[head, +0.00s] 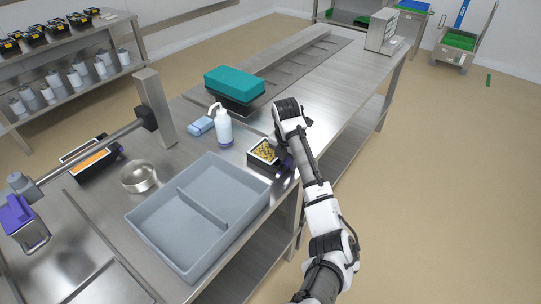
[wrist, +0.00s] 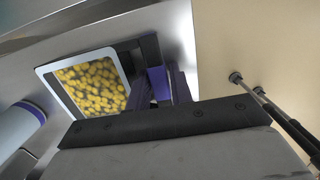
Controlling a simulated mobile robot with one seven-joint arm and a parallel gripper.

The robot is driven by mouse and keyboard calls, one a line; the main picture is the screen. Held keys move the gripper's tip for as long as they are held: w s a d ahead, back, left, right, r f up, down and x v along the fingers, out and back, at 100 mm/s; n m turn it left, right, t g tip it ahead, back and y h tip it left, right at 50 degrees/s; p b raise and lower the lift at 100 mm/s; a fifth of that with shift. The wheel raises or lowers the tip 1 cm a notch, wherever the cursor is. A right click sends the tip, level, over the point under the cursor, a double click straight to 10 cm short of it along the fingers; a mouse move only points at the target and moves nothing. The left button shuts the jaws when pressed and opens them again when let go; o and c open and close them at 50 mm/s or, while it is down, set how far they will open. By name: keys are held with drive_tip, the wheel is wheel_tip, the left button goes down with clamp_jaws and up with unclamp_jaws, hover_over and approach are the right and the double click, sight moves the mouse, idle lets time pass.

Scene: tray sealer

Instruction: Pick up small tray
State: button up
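The small tray (head: 249,158) is black with a pale rim and holds yellow pieces. It is at the counter's right edge in the head view, right of the grey bin. In the wrist view the small tray (wrist: 56,97) shows at upper left, its contents facing the camera. My gripper (head: 286,163) is at the tray's right side in the head view, partly hidden by my arm. In the wrist view the purple fingers of my gripper (wrist: 167,84) are close beside the tray's right wall. I cannot tell whether they are closed on it.
A grey divided bin (head: 203,206), a white bottle (head: 223,130), a blue cloth (head: 200,126) and a metal bowl (head: 138,177) stand on the steel counter. A teal block (head: 234,82) lies farther back. A tray with orange contents (head: 92,162) is at left.

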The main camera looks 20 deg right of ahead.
clamp_jaws()
drive_tip(key=shift+r, duration=0.1)
